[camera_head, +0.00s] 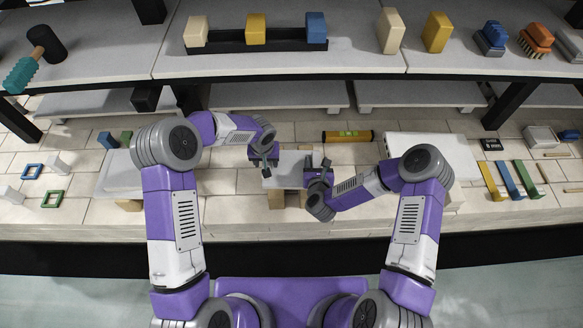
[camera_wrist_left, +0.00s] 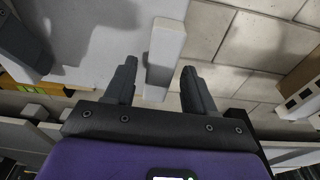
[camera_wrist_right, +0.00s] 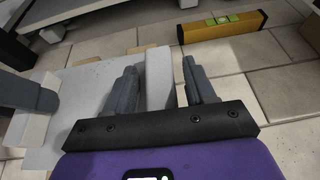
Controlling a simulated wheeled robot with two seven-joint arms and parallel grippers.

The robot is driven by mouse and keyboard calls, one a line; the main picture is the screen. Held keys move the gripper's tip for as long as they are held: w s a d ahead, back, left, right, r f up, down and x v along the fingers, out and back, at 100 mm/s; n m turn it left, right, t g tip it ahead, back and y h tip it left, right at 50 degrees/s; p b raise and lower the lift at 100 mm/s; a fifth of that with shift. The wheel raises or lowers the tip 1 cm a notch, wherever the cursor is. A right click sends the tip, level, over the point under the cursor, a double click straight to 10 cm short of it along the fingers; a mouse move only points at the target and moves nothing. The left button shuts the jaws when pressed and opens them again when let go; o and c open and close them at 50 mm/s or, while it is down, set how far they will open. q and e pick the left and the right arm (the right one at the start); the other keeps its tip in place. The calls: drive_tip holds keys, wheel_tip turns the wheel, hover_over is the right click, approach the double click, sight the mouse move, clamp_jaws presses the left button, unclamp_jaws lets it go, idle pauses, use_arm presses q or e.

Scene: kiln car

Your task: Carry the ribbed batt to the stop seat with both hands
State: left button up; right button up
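The ribbed batt (camera_head: 285,170) is a pale grey plate between my two grippers, above small blocks in the middle of the tiled deck. In the left wrist view a white upright rib (camera_wrist_left: 165,58) stands between the fingers of my left gripper (camera_wrist_left: 160,85), which is open with gaps on both sides. In the right wrist view another rib (camera_wrist_right: 158,78) stands between the fingers of my right gripper (camera_wrist_right: 160,88), also open around it. Both grippers also show in the head view, the left (camera_head: 264,165) and the right (camera_head: 318,170). I cannot tell which place is the stop seat.
A yellow level (camera_head: 347,136) lies behind the batt. A thick white slab (camera_head: 440,150) is to the right and another slab (camera_head: 120,172) to the left, partly behind my arms. Colored bars (camera_head: 508,178) lie far right. A shelf (camera_head: 350,62) with blocks and tools spans the back above.

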use_arm(q)
clamp_jaws()
use_arm(e)
clamp_jaws()
use_arm(q)
drive_tip(key=shift+r, duration=0.1)
use_arm(e)
drive_tip(key=shift+r, duration=0.1)
